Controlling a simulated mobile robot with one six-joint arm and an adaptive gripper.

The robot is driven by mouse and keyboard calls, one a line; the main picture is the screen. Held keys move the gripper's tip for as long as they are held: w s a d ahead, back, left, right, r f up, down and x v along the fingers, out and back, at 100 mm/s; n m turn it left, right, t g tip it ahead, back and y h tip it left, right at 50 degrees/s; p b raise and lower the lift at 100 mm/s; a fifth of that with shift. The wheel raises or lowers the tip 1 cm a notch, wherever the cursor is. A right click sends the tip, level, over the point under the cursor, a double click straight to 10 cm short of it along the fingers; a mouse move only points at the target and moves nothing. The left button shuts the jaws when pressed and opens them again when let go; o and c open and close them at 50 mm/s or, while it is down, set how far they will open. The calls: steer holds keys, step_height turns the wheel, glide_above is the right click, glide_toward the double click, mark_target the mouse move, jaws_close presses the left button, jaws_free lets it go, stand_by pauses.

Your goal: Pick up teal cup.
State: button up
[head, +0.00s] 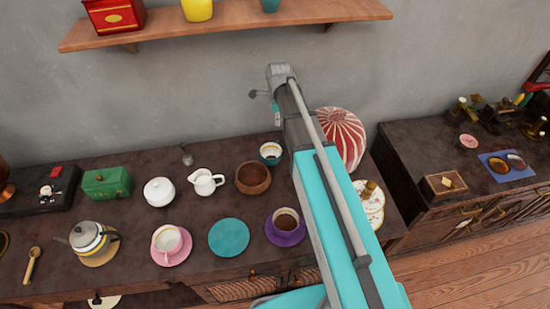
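A small cup (270,154) stands at the back of the dark counter, just left of my arm. It looks white inside with a dark, teal-tinged outside. A teal item (270,5) on the wall shelf is cut off by the top edge, so I cannot tell if it is a cup. A flat teal saucer (229,237) lies empty near the counter's front. My arm reaches up over the counter toward the wall. No gripper fingers can be made out, so I cannot tell where they are relative to the cup.
A wooden bowl (253,178) stands left of the cup, and a red-striped round item (341,138) is right of my arm. A dark-filled cup (286,221) sits on a purple saucer (271,233) in front. The shelf (228,21) overhangs the back.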

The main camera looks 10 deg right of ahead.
steer(key=b, duration=0.6)
glide_toward(272, 154)
steer(key=shift+w+d+f, duration=0.4)
steer(key=shift+w+d, duration=0.35)
steer(key=shift+w+d+f, duration=0.4)
steer(key=shift+w+d, duration=0.3)
steer(key=shift+d, duration=0.05)
steer(key=shift+f+b, duration=0.15)
steer(key=shift+b, duration=0.15)
steer(key=shift+f+b, duration=2.45)
steer(key=shift+b, duration=0.05)
jaws_close()
